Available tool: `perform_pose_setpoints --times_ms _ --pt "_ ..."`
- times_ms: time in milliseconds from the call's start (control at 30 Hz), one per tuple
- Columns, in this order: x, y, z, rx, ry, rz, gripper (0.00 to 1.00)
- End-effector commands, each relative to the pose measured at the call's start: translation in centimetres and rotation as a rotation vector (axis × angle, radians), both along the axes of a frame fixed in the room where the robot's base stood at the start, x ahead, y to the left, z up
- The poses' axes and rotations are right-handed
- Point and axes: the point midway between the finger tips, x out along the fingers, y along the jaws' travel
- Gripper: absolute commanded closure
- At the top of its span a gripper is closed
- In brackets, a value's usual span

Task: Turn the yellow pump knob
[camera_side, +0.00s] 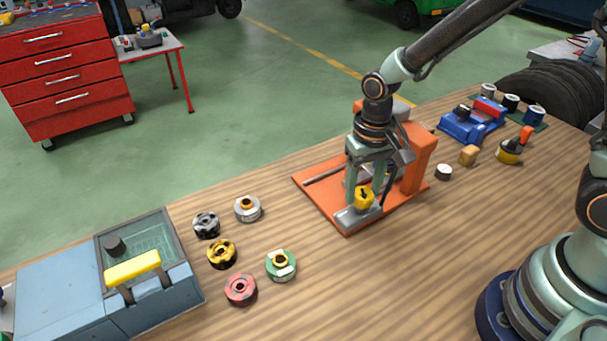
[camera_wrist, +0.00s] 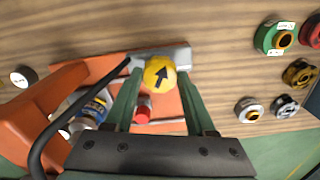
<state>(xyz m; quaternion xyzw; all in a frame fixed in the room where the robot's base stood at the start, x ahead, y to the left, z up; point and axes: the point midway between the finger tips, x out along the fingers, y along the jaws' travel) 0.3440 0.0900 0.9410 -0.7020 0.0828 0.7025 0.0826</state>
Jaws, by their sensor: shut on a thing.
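The yellow pump knob (camera_side: 364,197) sits on a grey metal block (camera_side: 347,218) at the front of an orange rig (camera_side: 418,160). My gripper (camera_side: 366,195) comes straight down over the rig, one finger on each side of the knob. In the wrist view its green fingers (camera_wrist: 159,76) close on the knob's sides.
Several ring-shaped parts (camera_side: 222,254) lie left of the rig. A blue-grey box with a yellow handle (camera_side: 132,268) stands farther left. The front middle of the table is clear.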

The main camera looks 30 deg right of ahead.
Motion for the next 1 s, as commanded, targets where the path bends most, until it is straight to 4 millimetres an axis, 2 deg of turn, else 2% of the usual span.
perform_pose_setpoints --times_ms 700,1000 --pt "0.01 -0.06 0.14 0.0 -0.001 -0.679 1.0" --pt "-0.01 -0.08 0.14 0.0 -0.001 -0.916 1.0"
